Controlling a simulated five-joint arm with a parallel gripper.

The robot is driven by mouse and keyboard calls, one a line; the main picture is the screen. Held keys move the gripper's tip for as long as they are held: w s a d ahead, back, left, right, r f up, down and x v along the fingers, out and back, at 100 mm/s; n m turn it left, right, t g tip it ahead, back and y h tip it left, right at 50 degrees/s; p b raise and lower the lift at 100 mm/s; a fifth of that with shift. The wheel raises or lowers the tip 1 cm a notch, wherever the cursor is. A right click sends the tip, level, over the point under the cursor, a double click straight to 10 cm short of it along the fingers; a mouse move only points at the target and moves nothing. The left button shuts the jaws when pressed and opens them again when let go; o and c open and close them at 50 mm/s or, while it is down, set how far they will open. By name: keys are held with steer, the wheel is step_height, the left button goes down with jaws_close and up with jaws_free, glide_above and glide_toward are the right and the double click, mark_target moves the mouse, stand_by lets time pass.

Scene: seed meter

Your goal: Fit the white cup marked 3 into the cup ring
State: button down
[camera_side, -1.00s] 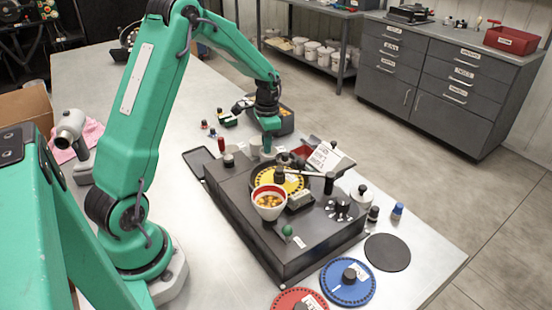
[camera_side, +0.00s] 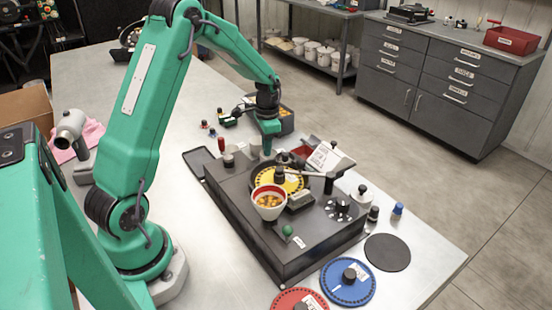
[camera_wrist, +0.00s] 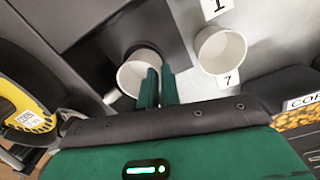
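In the wrist view a white cup (camera_wrist: 133,78) stands mouth up in front of a dark square surface. My gripper (camera_wrist: 159,72) has its two green fingers close together at this cup's right rim. The left finger overlaps the cup's mouth and the right finger lies just outside it. Whether they pinch the wall is unclear. No number shows on this cup. A second white cup (camera_wrist: 221,50) stands to its right, near labels reading 1 and 7. In the side view my gripper (camera_side: 267,150) is low behind the dark seed meter (camera_side: 255,235). I cannot pick out the cup ring.
A red-rimmed white bowl of orange seeds (camera_side: 269,203) and a yellow disc (camera_side: 293,184) sit on the meter. Blue (camera_side: 345,292) and red (camera_side: 285,302) discs and a black disc (camera_side: 387,252) lie in front. The table at left is mostly clear.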

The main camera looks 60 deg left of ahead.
steer(key=shift+f, duration=0.5)
stand_by(0.8)
steer(key=c, duration=1.3)
jaws_free()
steer(key=shift+r, duration=0.25)
steer(key=shift+r, duration=2.75)
